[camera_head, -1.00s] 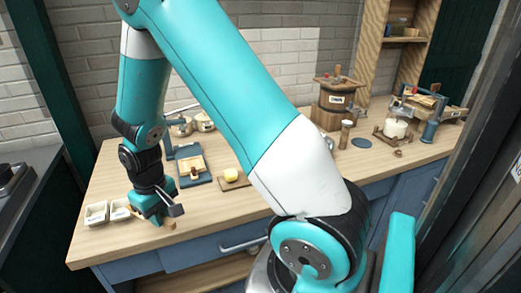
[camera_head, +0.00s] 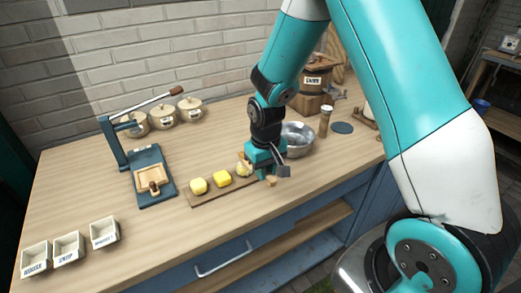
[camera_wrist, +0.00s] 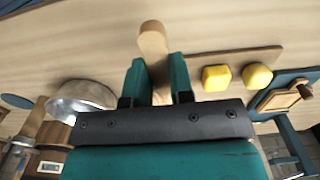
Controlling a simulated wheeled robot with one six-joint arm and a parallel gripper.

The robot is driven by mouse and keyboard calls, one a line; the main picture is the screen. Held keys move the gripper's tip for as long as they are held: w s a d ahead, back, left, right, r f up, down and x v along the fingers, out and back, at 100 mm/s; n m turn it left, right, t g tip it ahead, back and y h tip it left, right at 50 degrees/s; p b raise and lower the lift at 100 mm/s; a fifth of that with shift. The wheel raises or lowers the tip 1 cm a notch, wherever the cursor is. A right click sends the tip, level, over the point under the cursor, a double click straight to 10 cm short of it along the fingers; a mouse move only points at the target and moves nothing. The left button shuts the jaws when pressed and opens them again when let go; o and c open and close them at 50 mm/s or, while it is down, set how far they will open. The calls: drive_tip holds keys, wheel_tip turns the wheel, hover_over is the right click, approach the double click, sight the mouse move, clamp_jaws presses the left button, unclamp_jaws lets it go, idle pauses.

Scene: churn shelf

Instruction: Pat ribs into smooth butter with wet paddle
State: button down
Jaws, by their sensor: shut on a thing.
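My gripper (camera_head: 266,176) is at the right end of a small wooden board (camera_head: 205,198) on the bench. It is shut on the wooden paddle (camera_wrist: 153,40), a light wooden piece with a rounded end between the fingers (camera_wrist: 155,80) in the wrist view; only a small tip (camera_head: 272,182) shows in the head view. Three yellow butter lumps sit in a row: left (camera_head: 198,186), middle (camera_head: 222,179), and right (camera_head: 243,168), beside my gripper and partly hidden by it. The wrist view shows two lumps (camera_wrist: 216,78). Rib marks are too small to tell.
A metal bowl (camera_head: 298,138) stands just behind my gripper. A blue press (camera_head: 150,170) with a wooden mould is to the left. Labelled white boxes (camera_head: 67,247) stand at the front left, lidded pots (camera_head: 189,108) at the back. The bench front between boxes and board is clear.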

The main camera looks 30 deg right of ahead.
drive_tip(key=w+a+r+p, duration=0.3)
drive_tip(key=a+r+p, duration=0.3)
drive_tip(key=p, duration=0.4)
drive_tip(key=shift+n, duration=0.4)
drive_tip(key=shift+a+f+b, duration=0.3)
drive_tip(key=shift+f+b, duration=0.25)
drive_tip(key=shift+f, duration=0.8)
drive_tip(key=shift+a+f+b, duration=0.3)
drive_tip(key=shift+f+b, duration=0.25)
drive_tip(key=shift+f, duration=0.8)
drive_tip(key=shift+a+f+b, duration=0.3)
drive_tip(key=shift+f+b, duration=0.25)
drive_tip(key=shift+f, duration=0.8)
drive_tip(key=shift+s+f+b, duration=0.1)
drive_tip(key=shift+f+b, duration=0.55)
drive_tip(key=shift+f, duration=0.2)
wheel_tip(320, 180, up, 7)
drive_tip(key=p, duration=0.5)
drive_tip(key=shift+f, duration=0.15)
drive_tip(key=shift+f+b, duration=2.05)
drive_tip(key=shift+f, duration=0.45)
